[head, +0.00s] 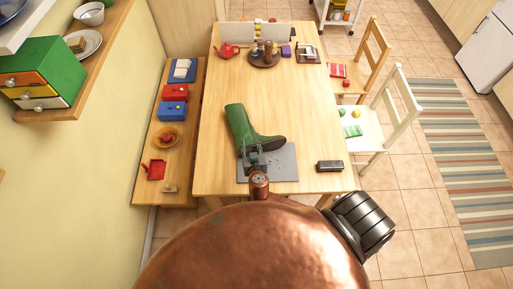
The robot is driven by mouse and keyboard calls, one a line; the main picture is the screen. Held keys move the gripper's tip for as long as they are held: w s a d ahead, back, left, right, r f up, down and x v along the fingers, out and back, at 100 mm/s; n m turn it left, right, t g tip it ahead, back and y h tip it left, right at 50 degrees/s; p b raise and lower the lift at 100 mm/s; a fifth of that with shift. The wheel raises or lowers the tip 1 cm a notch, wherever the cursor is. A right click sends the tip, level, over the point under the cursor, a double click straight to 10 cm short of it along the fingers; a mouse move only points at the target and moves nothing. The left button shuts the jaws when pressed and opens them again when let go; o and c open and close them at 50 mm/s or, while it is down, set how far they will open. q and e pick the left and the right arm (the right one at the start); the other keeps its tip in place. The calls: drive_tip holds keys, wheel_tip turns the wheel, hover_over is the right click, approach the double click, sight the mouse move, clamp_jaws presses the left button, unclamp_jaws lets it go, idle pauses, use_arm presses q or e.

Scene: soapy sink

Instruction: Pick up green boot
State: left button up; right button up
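The green boot (240,124) is on the wooden table (222,88), partly over a grey mat (285,168). Its shaft points to the back left and its dark-soled foot points right. My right gripper (253,153) is at the boot's near side, by the heel end, and covers part of it. The fingers are small and overlap the boot, so I cannot tell whether they are open or closed on it. My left gripper is not in view.
A dark block (329,166) lies right of the mat. A red teapot (228,50) and a round wooden tray (265,62) stand at the back. A bench (152,138) with several items is left; a white chair (372,130) is right. The table's middle right is clear.

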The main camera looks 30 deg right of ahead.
drive_tip(key=o, duration=1.7)
